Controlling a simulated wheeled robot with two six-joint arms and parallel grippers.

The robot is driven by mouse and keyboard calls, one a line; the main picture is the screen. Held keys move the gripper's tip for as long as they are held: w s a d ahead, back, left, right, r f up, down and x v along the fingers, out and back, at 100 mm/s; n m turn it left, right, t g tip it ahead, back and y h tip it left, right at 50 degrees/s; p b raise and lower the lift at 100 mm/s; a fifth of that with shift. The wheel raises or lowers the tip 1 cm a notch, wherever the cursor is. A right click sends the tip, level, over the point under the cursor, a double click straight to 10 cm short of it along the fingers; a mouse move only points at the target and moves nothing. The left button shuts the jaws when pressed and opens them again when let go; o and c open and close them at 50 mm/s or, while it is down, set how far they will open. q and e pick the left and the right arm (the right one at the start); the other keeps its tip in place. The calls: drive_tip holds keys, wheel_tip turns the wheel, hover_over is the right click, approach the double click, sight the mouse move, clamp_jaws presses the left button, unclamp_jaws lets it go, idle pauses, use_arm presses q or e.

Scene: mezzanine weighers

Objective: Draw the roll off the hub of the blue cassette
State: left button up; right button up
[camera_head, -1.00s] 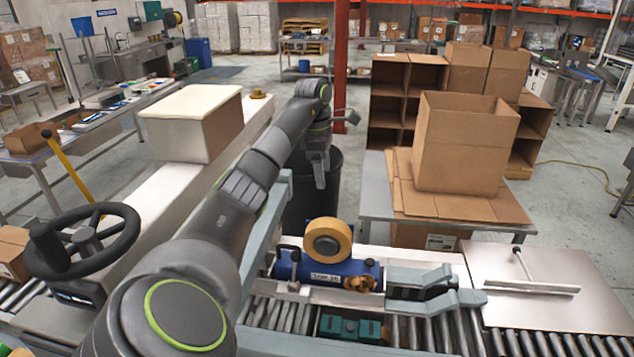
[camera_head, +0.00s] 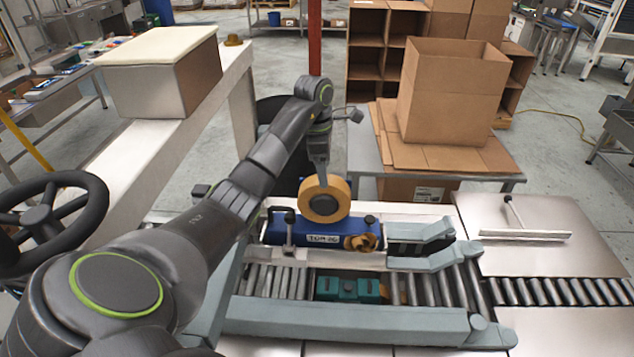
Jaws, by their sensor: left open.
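A brown-gold knob (camera_head: 361,242) is at the cassette's right front. My left gripper (camera_head: 320,173) points down at the top of the roll, its fingers open. The roll's upper edge seems to hide the fingertips, so I cannot tell whether they touch it. My right gripper is out of view.
Grey guide arms (camera_head: 423,229) reach toward the cassette's right side. A green block (camera_head: 348,289) lies on the rollers in front. An open cardboard box (camera_head: 450,105) stands on a table behind. A black handwheel (camera_head: 42,225) is at left. A metal plate (camera_head: 545,245) lies at right.

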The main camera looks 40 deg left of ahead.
use_arm(q)
drive_tip(key=f, duration=0.1)
drive_tip(key=f+b, duration=0.1)
drive_tip(key=f, duration=0.1)
drive_tip(key=shift+w+a+f, duration=0.15)
drive_tip(key=shift+w, duration=0.05)
drive_tip(key=shift+s, duration=0.1)
drive_tip(key=c, duration=1.4)
drive_tip(key=shift+r, duration=0.35)
